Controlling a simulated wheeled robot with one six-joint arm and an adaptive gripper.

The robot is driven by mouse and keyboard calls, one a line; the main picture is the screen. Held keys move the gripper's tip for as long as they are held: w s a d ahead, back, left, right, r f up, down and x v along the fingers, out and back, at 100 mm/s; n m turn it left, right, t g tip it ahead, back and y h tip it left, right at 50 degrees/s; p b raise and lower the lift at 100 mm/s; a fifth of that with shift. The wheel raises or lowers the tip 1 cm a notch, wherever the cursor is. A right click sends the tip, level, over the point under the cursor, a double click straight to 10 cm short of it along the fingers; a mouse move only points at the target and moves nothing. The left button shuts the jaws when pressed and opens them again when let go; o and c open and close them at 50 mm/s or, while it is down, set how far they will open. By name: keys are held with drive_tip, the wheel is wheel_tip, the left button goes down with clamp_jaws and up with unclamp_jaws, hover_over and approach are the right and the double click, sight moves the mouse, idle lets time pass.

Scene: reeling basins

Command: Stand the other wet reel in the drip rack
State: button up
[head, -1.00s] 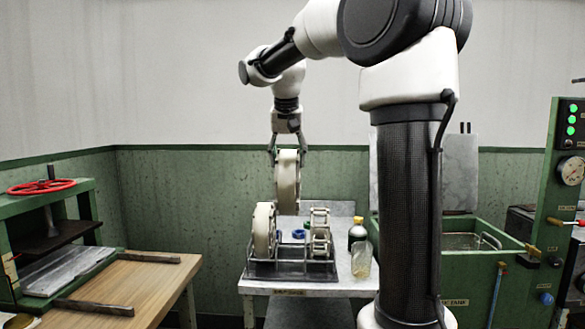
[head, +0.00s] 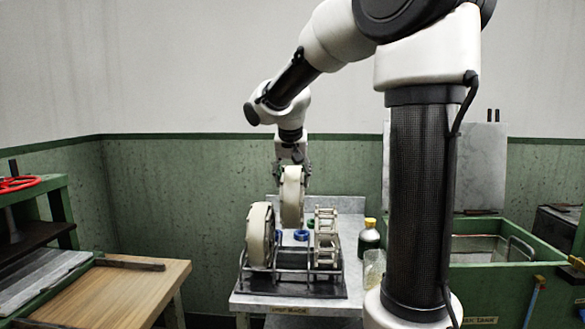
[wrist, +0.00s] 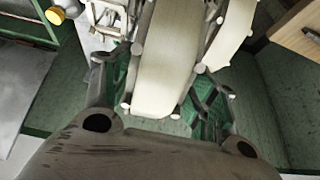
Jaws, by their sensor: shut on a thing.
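My gripper (head: 291,168) is shut on a wet reel (head: 292,199), a cream, wide-rimmed wheel held upright above the drip rack (head: 290,285). In the wrist view the held reel (wrist: 168,60) sits between the two green-padded fingers (wrist: 160,100). The dark wire rack stands on a grey table. A second cream reel (head: 260,236) stands in the rack's left part. An empty-looking reel frame (head: 327,238) stands in its right part. The held reel is over the middle, between these two; its lower edge seems clear of the rack, but the exact gap cannot be told.
A dark bottle with a yellow cap (head: 369,236) and a glass jar (head: 374,268) stand right of the rack. Blue round things (head: 300,235) lie behind it. A green basin (head: 490,255) is at right, a wooden table (head: 120,290) at left.

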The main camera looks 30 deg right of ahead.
sight(291, 191)
wheel_tip(291, 191, down, 12)
drive_tip(key=shift+f, duration=0.1)
idle(0.5)
drive_tip(key=o, duration=1.2)
drive_tip(key=v, duration=1.2)
drive_tip(key=shift+s, duration=0.1)
